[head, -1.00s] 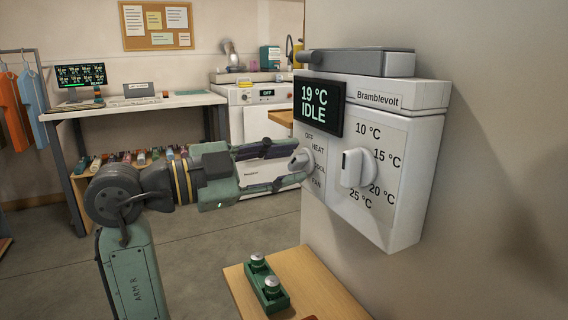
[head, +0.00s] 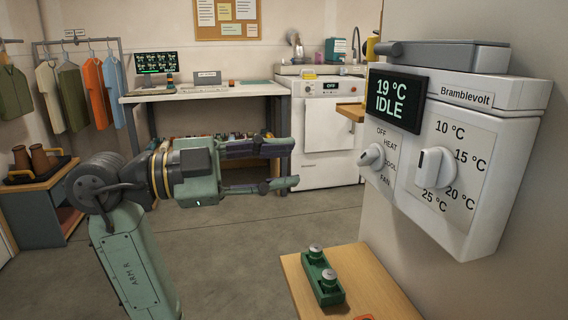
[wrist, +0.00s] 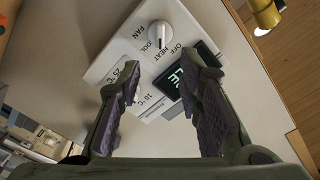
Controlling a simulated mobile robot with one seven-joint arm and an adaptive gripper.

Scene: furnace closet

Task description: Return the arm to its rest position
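My gripper (head: 290,165) is open and empty, stretched out to the right in the head view, left of the white Bramblevolt thermostat (head: 490,92) on the wall. Its two dark-padded fingers (wrist: 165,100) are well apart in the wrist view, with the thermostat face between and beyond them. The small mode knob (head: 371,156) shows clear of the fingers, and it also shows in the wrist view (wrist: 158,34). The larger temperature knob (head: 432,168) is to its right. The display (head: 394,98) reads 19 °C IDLE.
A wooden stand (head: 365,290) with a green tray (head: 322,280) holding two weights is below the thermostat. A white appliance (head: 320,140) and desk (head: 205,94) stand behind. A clothes rack (head: 80,40) and small table (head: 45,190) are at left. Floor between is open.

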